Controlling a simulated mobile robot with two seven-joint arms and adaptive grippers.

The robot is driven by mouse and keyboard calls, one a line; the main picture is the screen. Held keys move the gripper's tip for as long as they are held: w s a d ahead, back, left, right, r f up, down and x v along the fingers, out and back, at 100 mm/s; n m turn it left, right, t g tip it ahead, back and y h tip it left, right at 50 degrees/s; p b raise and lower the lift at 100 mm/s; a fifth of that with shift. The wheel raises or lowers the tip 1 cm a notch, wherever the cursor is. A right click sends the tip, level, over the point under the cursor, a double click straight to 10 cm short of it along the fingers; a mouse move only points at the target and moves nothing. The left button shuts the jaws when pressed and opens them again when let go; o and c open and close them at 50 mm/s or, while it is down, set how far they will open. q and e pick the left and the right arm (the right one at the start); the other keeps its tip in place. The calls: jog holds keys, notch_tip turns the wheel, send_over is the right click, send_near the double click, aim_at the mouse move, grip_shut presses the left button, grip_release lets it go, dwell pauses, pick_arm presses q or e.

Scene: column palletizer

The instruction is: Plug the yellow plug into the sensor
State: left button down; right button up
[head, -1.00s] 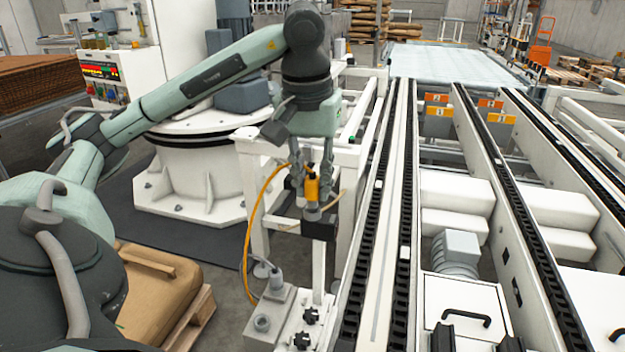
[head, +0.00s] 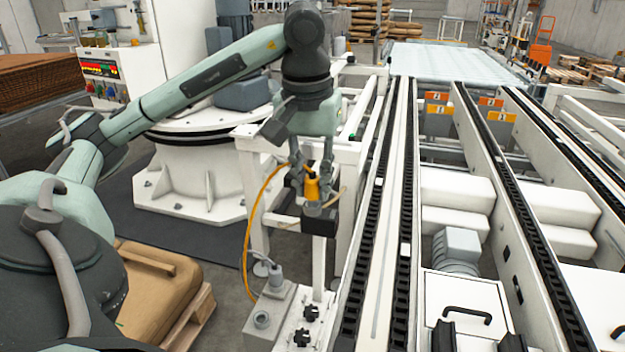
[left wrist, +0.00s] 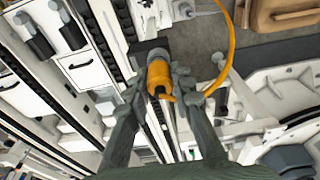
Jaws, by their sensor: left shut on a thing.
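The yellow plug (head: 312,187) is upright between the fingers of my left gripper (head: 311,180), which is shut on it. Its orange cable (head: 250,225) loops down to the left. Directly below the plug is the sensor, a dark block (head: 319,224) with a short grey round top. The plug's lower end is at that top; I cannot tell how deep it sits. In the left wrist view the plug (left wrist: 160,76) lies between the two fingers (left wrist: 160,92), with the dark sensor block (left wrist: 151,49) just beyond it. My right gripper is not in view.
A white frame (head: 255,190) stands close behind and left of the gripper. Conveyor rails (head: 405,200) run along the right. A grey box (head: 268,312) with a round connector stands below. A pallet with a brown sack (head: 155,290) is at lower left.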

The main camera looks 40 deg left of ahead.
pick_arm(q)
jog(key=shift+f+b, duration=0.5)
jog(key=shift+f, duration=0.1)
dwell(0.4)
jog(key=c, duration=1.2)
grip_release()
jog(key=shift+r, duration=0.15)
jog(key=shift+s+d+r, duration=0.15)
jog(key=shift+s+r, duration=0.1)
jog(key=shift+r, duration=1.7)
jog(key=shift+s+d+r, duration=0.15)
jog(key=shift+s+r, duration=0.15)
jog(key=shift+r, duration=1.6)
jog(key=shift+s+d+r, duration=0.15)
jog(key=shift+s+r, duration=0.1)
jog(key=shift+r, duration=1.7)
